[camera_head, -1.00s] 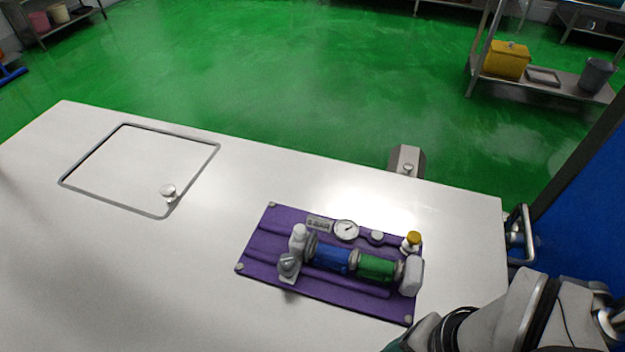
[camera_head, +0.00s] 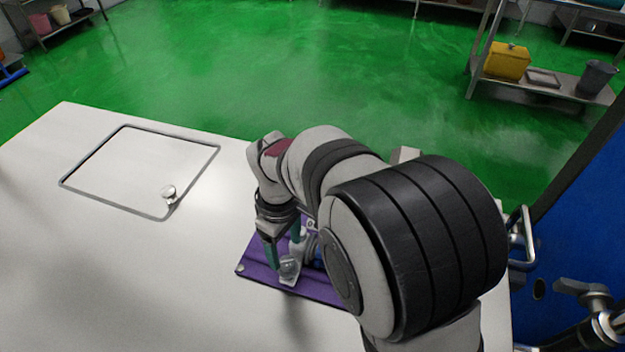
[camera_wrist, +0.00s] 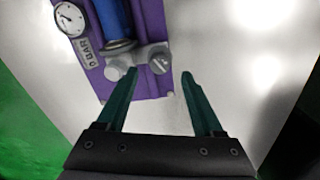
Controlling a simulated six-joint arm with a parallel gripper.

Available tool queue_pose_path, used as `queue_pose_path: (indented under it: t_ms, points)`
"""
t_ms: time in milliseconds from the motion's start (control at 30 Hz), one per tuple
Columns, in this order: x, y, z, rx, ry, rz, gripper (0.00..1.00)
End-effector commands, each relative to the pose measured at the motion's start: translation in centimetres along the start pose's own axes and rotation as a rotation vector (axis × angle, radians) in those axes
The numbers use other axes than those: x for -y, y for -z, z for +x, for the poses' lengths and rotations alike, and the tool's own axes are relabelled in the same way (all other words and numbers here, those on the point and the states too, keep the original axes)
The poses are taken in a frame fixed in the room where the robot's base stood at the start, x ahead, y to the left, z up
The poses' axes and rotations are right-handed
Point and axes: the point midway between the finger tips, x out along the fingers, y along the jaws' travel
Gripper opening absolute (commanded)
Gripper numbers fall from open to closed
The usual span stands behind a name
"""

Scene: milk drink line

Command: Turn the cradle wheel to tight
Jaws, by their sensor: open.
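The purple board (camera_head: 310,286) lies on the white table and carries a blue pipe section (camera_wrist: 113,18). At the board's left end a grey round knob on a small block (camera_head: 289,266) appears to be the cradle wheel. It also shows in the wrist view as a grey knob (camera_wrist: 158,64). A white rounded cap (camera_wrist: 117,68) sits beside it. My gripper (camera_head: 284,240) is open, fingers pointing down over the board's left end. In the wrist view, the knob appears between the open fingertips (camera_wrist: 159,75), apparently ahead of them; contact is unclear. My arm hides the board's right part.
A round gauge (camera_wrist: 70,19) and a BAR label (camera_wrist: 85,52) sit along one side of the board.

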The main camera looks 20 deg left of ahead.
Motion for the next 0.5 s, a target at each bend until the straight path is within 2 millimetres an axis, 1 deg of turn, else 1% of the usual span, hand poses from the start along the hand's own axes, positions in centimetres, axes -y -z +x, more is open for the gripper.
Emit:
queue_pose_path:
  t_ms: [33,100,200,333,500]
  points:
    - [0.0,-0.1,1.2,0.003,0.003,0.001,0.69]
    - [0.0,-0.1,2.5,0.002,0.002,0.001,0.69]
    - [0.0,0.0,3.6,0.001,0.001,0.002,0.69]
    - [0.0,0.0,4.3,-0.001,0.001,0.003,0.69]
    - [0.0,0.0,4.4,-0.002,0.0,0.003,0.69]
